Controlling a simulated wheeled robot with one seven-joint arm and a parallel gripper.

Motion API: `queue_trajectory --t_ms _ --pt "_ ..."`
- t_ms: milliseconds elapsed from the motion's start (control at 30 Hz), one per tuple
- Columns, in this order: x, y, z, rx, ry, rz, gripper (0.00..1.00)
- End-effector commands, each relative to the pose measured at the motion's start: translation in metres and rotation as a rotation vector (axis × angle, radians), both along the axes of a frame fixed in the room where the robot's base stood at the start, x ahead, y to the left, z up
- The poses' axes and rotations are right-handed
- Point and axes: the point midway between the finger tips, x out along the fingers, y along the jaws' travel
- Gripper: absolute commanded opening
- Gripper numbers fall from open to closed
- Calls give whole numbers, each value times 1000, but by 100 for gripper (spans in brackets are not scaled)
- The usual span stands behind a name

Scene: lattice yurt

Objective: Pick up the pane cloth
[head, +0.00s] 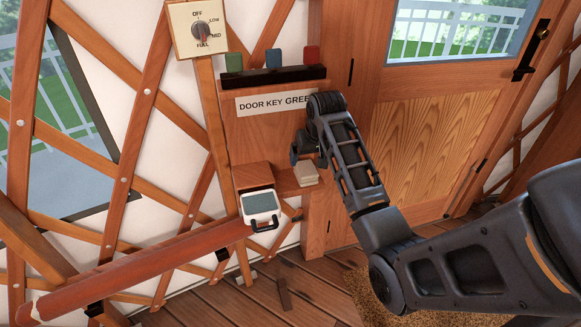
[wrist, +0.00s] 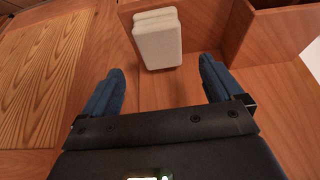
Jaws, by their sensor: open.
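The pane cloth (head: 306,174) looks like a folded, pale beige pad on a small wooden shelf in the head view. In the wrist view the cloth (wrist: 157,42) is at the top middle, ahead of the fingertips. My gripper (head: 304,151) is just above and near the cloth in the head view, partly hidden behind my arm. In the wrist view my gripper (wrist: 164,72) is open, with its two blue fingers spread wider than the cloth. Nothing is between them, and the cloth is beyond the tips.
A wooden box (head: 253,175) sits left of the cloth. A white device with a grey screen (head: 261,202) is below it. A rack with coloured cards (head: 274,74) and a dial (head: 199,30) are above. A wooden door (head: 428,130) is at the right, a sloping rail (head: 140,268) at lower left.

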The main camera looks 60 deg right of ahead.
Motion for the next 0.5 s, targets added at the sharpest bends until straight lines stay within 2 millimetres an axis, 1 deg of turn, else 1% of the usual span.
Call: queue_trajectory --t_ms 67,333,500 --pt "-1 -3 -2 2 3 -4 94" --pt "6 -8 -27 3 4 -3 94" --pt "9 -12 -50 3 6 -3 94"
